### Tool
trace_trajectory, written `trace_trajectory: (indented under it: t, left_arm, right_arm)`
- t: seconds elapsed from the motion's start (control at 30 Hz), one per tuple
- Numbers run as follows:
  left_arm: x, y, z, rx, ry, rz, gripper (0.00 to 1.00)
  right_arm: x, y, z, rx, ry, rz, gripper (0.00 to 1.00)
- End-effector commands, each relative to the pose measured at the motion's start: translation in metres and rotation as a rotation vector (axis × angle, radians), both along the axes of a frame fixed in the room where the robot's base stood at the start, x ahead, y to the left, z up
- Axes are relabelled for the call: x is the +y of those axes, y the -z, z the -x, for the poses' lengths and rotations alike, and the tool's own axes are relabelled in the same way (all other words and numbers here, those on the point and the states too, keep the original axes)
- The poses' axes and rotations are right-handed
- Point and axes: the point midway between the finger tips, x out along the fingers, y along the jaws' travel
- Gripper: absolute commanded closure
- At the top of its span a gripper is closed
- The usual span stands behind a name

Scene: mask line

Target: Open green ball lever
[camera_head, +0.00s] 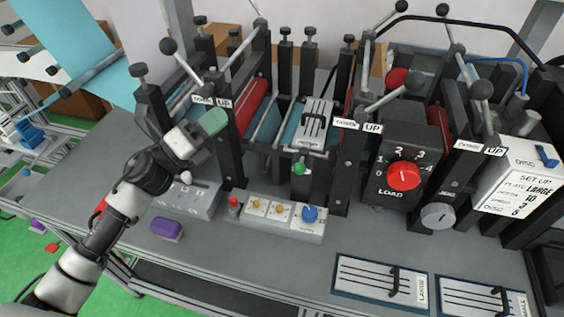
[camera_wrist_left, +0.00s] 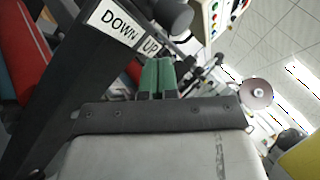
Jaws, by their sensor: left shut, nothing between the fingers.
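The green ball lever (camera_head: 300,168) is low on the front of the machine, between the black uprights, above the small control box. My left gripper (camera_head: 212,122) has green fingertips and is shut and empty. It is up and to the left of the green ball, apart from it in the picture, by the left DOWN/UP label (camera_head: 203,100). In the left wrist view the shut green fingers (camera_wrist_left: 157,74) point toward a black upright with a DOWN/UP label (camera_wrist_left: 124,29). The green ball does not show there. My right gripper is in neither view.
A control box (camera_head: 262,215) with yellow and blue knobs stands below the green ball. A red-knobbed LOAD box (camera_head: 392,160) is to the right. Black-ball levers (camera_head: 168,46) stick out above. A purple block (camera_head: 166,229) lies on the grey bench.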

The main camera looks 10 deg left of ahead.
Motion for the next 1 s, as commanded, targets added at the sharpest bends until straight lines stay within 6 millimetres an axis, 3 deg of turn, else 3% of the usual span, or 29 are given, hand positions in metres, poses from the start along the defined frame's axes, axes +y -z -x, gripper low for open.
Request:
trace_trajectory:
  t: [0.27,0.53,0.73,1.0]
  left_arm:
    - [0.008,-0.007,0.003,-0.323,0.242,-0.485,1.00]
    - [0.055,0.001,0.011,-0.522,0.506,-0.933,1.00]
    - [0.083,0.003,0.016,-0.562,0.621,-1.083,1.00]
    - [0.089,0.004,0.018,-0.567,0.648,-1.111,1.00]
  right_arm:
    - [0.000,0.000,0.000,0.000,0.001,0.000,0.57]
    - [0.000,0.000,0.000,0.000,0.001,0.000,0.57]
    - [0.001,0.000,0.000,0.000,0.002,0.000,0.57]
    - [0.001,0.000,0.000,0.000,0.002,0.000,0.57]
